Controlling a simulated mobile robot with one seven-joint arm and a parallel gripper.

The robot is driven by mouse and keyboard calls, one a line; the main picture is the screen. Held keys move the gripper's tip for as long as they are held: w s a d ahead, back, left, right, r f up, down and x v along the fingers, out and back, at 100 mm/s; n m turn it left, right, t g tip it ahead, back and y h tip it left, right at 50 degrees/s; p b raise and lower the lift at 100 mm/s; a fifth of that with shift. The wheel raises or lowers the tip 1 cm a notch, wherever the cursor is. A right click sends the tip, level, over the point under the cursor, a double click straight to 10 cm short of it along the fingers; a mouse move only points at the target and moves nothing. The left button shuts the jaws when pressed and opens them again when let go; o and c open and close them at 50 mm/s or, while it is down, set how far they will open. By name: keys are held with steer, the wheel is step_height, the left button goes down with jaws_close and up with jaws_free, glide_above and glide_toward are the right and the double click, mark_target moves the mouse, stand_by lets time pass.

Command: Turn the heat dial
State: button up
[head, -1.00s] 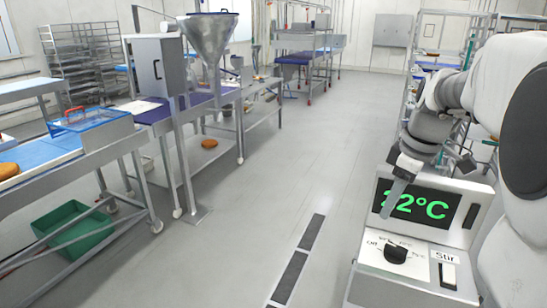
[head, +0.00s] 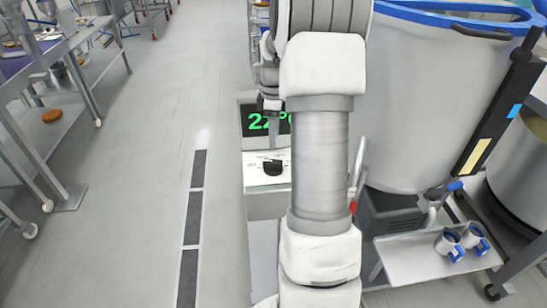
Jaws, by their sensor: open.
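The heat dial (head: 273,168) is a black knob on the white top of a control box, left of the middle in the head view. Above it a dark display (head: 254,121) shows green digits, partly hidden by my arm. My gripper (head: 272,137) hangs in front of the display, just above the dial, with its fingers pointing down. It looks apart from the dial, though the gap is hard to judge. The gripper is open and holds nothing that I can see. My arm crosses the middle of the view and hides the right part of the box.
A big pale vat (head: 425,110) with a blue rim stands right of my arm. A metal tray (head: 415,262) with small blue-and-metal fittings is below it. Metal tables (head: 50,55) stand at the left, with a brown round (head: 52,116) underneath. The floor between is clear.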

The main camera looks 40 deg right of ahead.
mark_target(274, 161)
step_height(274, 161, down, 9)
steer(key=shift+f+p, duration=0.1)
steer(key=shift+p, duration=0.25)
jaws_close()
